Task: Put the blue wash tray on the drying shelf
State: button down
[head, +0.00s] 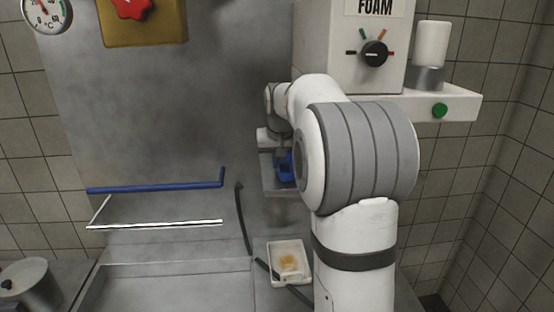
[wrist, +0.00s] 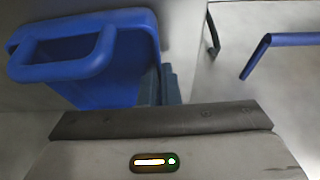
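The blue wash tray (head: 286,168) shows small in the head view, below the foam machine and left of my arm. It fills the upper left of the wrist view (wrist: 125,60), with its loop handle on the left. My gripper (wrist: 160,88) has its dark fingers close together at the tray's right wall and looks shut on it. In the head view my arm hides part of the gripper and tray. A grey metal ledge (head: 276,191) lies under or just behind the tray; I cannot tell if they touch. No shelf is clearly marked as the drying shelf.
The foam machine (head: 330,45) stands above, with a white side ledge (head: 450,106). A blue bar (head: 155,187) and a pale rail (head: 155,224) are at left. A white dish (head: 277,273) sits below. A pot (head: 28,280) is at lower left.

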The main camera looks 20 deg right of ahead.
jog(key=shift+f, duration=0.15)
jog(key=c, duration=1.6)
grip_release()
jog(key=shift+c, duration=0.2)
